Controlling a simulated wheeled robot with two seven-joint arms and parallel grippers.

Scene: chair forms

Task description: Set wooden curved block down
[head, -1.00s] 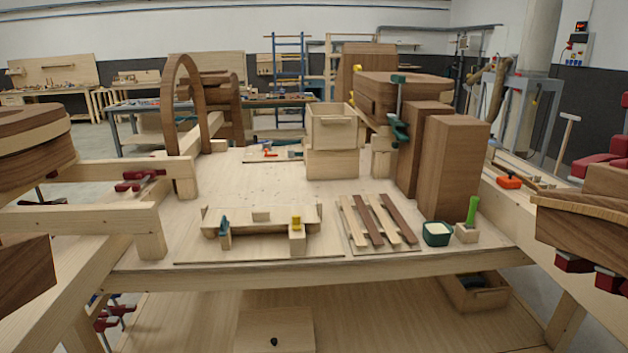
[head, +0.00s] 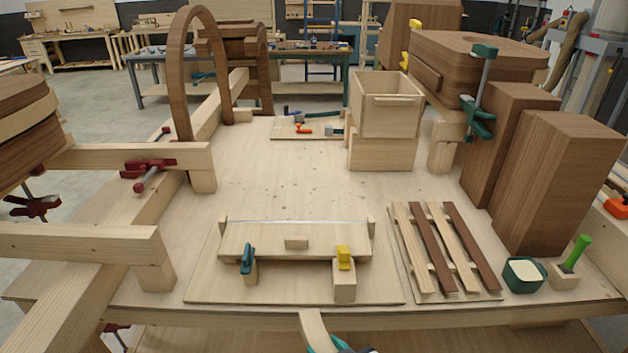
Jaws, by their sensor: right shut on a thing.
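A pale wooden curved block (head: 314,328) rises into the bottom edge of the head view, in front of the workbench's front edge. My right gripper (head: 326,346) is shut on it; only a little teal and dark grey of the gripper shows, and the rest is cut off by the frame. The lower part of the block is hidden. Behind it on the workbench (head: 265,165) lies a flat board (head: 205,285) bearing a wooden form with a small block, a teal clamp and a yellow-topped clamp. My left gripper is out of view.
Light and dark wood strips (head: 438,245) lie on a panel right of the form. A teal glue tub (head: 523,276) and a green-handled brush (head: 575,255) stand near the right front. Tall brown blocks (head: 560,180) stand behind. The bench middle is clear.

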